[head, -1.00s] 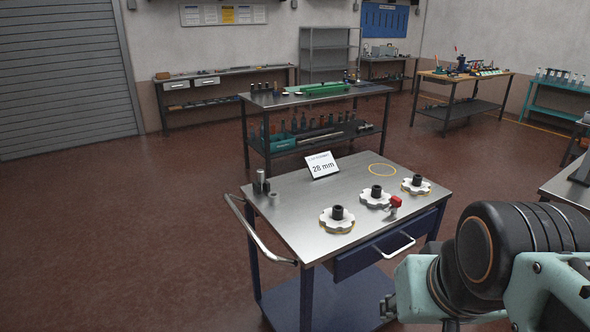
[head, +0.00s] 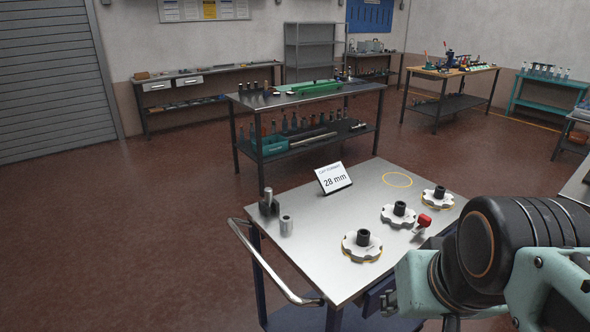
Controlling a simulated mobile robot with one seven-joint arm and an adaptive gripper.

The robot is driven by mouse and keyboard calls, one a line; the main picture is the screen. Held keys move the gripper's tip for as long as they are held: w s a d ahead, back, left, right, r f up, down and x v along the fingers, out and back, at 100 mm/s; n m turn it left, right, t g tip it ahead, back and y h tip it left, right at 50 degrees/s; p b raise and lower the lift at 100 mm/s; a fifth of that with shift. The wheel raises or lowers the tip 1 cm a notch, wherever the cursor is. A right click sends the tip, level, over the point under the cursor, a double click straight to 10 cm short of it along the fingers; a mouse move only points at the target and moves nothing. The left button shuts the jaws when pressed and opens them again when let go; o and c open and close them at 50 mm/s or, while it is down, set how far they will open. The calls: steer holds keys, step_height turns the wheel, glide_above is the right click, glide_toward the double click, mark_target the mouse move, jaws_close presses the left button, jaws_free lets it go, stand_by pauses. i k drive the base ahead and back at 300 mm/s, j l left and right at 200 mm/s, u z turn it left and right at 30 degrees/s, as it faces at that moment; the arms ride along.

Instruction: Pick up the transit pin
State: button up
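A small pin with a red head (head: 424,220), which I take for the transit pin, is on the steel-topped cart (head: 300,255). It is close to the right side of the middle white lobed disc (head: 391,216). My gripper (head: 388,303) shows only as a small dark shape at the left end of my arm, low by the cart's front edge. It is apart from the pin. Its fingers are too small and dark to tell whether they are open or shut.
Two more lobed discs with black hubs, a near one (head: 353,252) and a far one (head: 447,199), flank the middle disc. A "28 mm" sign (head: 334,178), a yellow ring (head: 397,180) and metal cylinders (head: 286,225) are also on the cart. A rail (head: 270,268) edges its left side.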

mark_target(267, 191)
steer(key=i+j, duration=0.25)
steer(key=i+j+z, duration=0.15)
steer(key=j, duration=0.25)
steer(key=i+j, duration=0.25)
steer(key=i+j+z, duration=0.1)
steer(key=j, duration=0.4)
steer(key=i+j, duration=0.3)
steer(key=i+j+z, duration=0.15)
steer(key=j, duration=0.25)
steer(key=i, duration=0.05)
